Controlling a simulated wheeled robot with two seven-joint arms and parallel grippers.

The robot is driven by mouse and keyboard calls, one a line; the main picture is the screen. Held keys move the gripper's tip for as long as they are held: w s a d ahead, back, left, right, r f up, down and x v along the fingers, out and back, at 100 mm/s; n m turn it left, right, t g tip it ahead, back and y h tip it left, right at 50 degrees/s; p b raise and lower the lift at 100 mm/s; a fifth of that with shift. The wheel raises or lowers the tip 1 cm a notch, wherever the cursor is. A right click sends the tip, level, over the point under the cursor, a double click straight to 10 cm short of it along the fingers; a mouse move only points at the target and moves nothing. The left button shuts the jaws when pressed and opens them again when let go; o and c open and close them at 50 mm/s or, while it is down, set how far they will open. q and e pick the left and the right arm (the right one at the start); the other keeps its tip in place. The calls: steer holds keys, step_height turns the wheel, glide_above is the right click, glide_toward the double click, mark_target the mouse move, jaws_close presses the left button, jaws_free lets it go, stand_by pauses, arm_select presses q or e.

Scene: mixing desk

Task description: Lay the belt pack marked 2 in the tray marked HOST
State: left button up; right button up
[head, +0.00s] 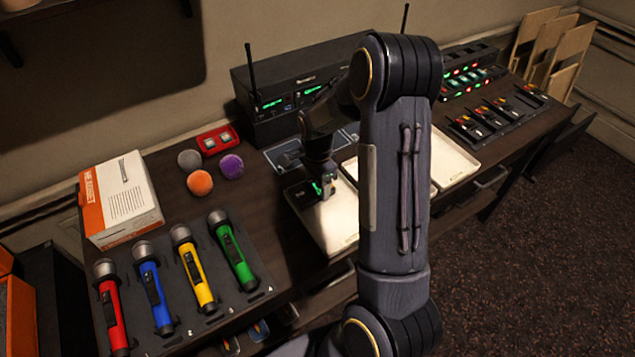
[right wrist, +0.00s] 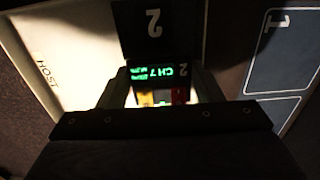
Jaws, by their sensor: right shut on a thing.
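My right gripper (head: 325,188) is shut on the belt pack marked 2 (head: 301,193), a dark box with a lit green display. In the right wrist view, the gripper (right wrist: 155,100) grips around the pack's display end, and the pack's dark face (right wrist: 155,28) with a large 2 extends beyond. The cream tray (head: 333,226) lies under the pack in the head view. The right wrist view shows its HOST label (right wrist: 47,74) left of the pack. Whether the pack touches the tray floor I cannot tell. My left gripper is out of view.
A second cream tray (head: 455,160) is right of my arm. A dark mat (right wrist: 280,50) with an outline marked 1 lies beside the pack. Several coloured microphones (head: 190,265) and foam balls (head: 199,182) are left. A receiver rack (head: 290,95) stands behind.

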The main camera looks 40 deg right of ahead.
steer(key=shift+f+b, duration=0.5)
steer(key=shift+f, duration=0.1)
stand_by(0.5)
steer(key=o, duration=1.5)
steer(key=shift+c, duration=0.2)
steer(key=shift+r+p, duration=2.6)
steer(key=shift+r, duration=0.95)
